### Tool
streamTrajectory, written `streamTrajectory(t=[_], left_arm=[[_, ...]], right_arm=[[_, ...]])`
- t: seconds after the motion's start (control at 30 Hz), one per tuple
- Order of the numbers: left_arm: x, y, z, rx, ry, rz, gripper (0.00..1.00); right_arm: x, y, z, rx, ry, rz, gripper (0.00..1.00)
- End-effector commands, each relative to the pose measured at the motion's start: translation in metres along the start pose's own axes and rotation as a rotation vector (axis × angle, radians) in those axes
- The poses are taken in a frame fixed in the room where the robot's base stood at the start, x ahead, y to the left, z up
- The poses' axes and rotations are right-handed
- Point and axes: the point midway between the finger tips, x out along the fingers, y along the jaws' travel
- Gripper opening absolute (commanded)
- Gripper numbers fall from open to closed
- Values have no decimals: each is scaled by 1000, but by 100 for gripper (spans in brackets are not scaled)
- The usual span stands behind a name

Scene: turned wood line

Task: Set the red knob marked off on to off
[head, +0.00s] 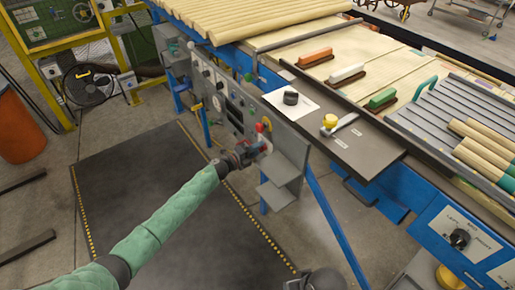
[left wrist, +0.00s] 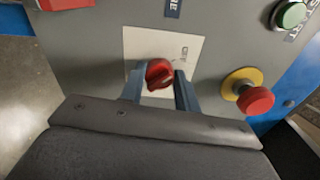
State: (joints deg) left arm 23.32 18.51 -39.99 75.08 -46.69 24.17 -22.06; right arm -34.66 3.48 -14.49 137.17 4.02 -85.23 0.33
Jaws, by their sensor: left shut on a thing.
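The red knob (left wrist: 160,72) sits on a white label plate (left wrist: 135,45) on a grey control panel (left wrist: 95,45). Its ridge lies slanted in the left wrist view; small lettering on the plate, right of the knob, is too small to read surely. My left gripper (left wrist: 158,88) is shut on the red knob, one finger on each side. In the head view my left gripper (head: 256,150) is at the front of the panel, and its fingers and the knob are hard to make out there.
A red mushroom button on a yellow base (left wrist: 252,93) stands out just right of the knob. A green button (left wrist: 290,14) is at the upper right. In the head view a grey shelf (head: 278,180) juts out below the panel. The dark floor mat (head: 130,170) is clear.

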Motion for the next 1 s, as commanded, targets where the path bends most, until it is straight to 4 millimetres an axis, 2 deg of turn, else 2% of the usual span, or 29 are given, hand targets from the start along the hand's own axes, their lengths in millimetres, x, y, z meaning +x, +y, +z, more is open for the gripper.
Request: streamTrajectory(t=[0.47, 0.5, 0.57, 0.87, 1.0], left_arm=[[0, -1, 3, -11, -4, 0, 9], [0, -1, 3, -11, -4, 0, 40], [0, -1, 3, -11, -4, 0, 51], [-1, 0, 1, -11, -1, 0, 54], [-10, 2, 1, -11, -2, 1, 54]], right_arm=[[-1, 1, 1, 0, -3, 2, 36], [-1, 1, 1, 0, -3, 2, 36], [-2, 1, 1, 0, -3, 2, 36], [-2, 0, -1, 0, 1, 1, 36], [0, 0, -2, 0, 5, -2, 36]])
